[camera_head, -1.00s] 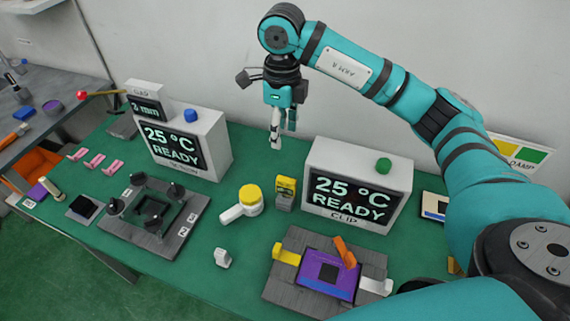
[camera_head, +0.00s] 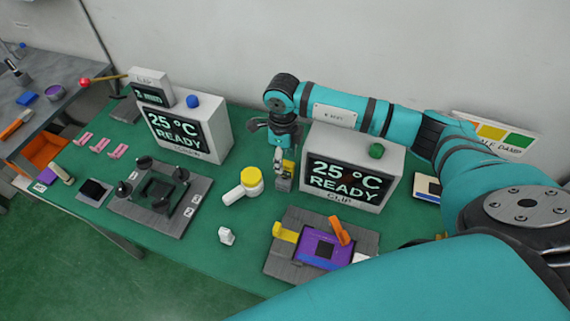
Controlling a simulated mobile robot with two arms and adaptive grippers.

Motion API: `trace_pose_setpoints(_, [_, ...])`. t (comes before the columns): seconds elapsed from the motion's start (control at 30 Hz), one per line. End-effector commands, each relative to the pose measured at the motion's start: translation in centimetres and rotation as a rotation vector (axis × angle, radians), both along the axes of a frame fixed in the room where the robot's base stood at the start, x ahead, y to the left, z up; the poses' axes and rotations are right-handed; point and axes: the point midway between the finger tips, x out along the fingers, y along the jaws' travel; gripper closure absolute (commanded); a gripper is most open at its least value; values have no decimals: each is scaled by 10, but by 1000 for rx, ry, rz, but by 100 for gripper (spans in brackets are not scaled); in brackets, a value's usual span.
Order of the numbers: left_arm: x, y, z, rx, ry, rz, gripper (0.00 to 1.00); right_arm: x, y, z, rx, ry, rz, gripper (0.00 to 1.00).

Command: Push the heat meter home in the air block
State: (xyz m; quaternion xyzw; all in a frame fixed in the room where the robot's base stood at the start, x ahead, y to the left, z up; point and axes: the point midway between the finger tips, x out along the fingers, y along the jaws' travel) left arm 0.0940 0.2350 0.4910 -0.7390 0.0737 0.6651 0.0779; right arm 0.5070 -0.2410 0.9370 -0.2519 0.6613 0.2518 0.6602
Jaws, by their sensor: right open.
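A small yellow piece (camera_head: 288,167) stands in a small grey block (camera_head: 284,184) just left of the right-hand display box; these look like the heat meter and the air block, though no label is readable. My right gripper (camera_head: 279,162) points down at them, open, with its fingers in front of the yellow piece and hiding part of it. I cannot tell whether it touches. How deep the yellow piece sits is too small to tell. My left gripper is not in view.
The CLIP display box (camera_head: 394,178) stands close right of the gripper. A white tool with a yellow cap (camera_head: 251,180) lies to the left. A fixture with a purple unit and an orange lever (camera_head: 338,231) is in front. A dark clamp fixture (camera_head: 190,212) sits left.

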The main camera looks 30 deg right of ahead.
Motion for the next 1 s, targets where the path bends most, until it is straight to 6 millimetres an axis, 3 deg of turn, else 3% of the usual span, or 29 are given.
trace_pose_setpoints(0.03, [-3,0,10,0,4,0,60,-3,0,-3,0,4,0,52])
trace_pose_setpoints(0.2, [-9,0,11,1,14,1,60,-1,0,-23,0,0,-1,52])
trace_pose_setpoints(0.47, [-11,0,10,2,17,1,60,0,0,-26,0,-1,0,53])
trace_pose_setpoints(0.8, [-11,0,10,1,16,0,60,0,0,-25,0,-1,0,98])
trace_pose_setpoints(1.0, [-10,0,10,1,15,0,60,0,0,-25,0,-1,0,100])
